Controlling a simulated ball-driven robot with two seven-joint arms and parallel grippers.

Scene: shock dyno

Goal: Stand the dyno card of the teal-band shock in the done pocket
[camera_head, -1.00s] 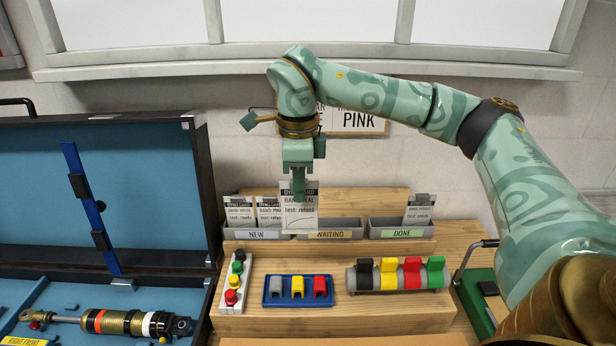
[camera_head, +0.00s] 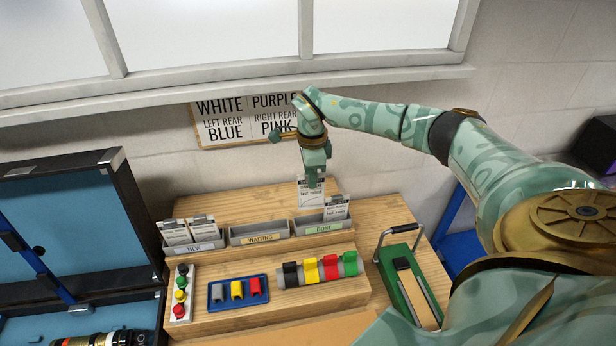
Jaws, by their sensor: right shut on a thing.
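My right gripper (camera_head: 314,176) is shut on a white dyno card (camera_head: 311,194) with a dark header and holds it upright. The card hangs just behind and above the left part of the DONE pocket (camera_head: 322,229); I cannot tell if it touches the pocket. Its band text is too small to read now. Another card (camera_head: 336,208) stands in the right part of the DONE pocket. The WAITING pocket (camera_head: 259,234) is empty. Cards (camera_head: 177,231) stand in the NEW pocket (camera_head: 194,247). My left gripper is not in view.
On the wooden step in front are a button strip (camera_head: 181,293), a blue tray (camera_head: 213,305) of coloured clips and a rail of coloured clips (camera_head: 320,270). A green device with a handle (camera_head: 409,285) stands right. The open blue-lined case (camera_head: 70,220) stands left.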

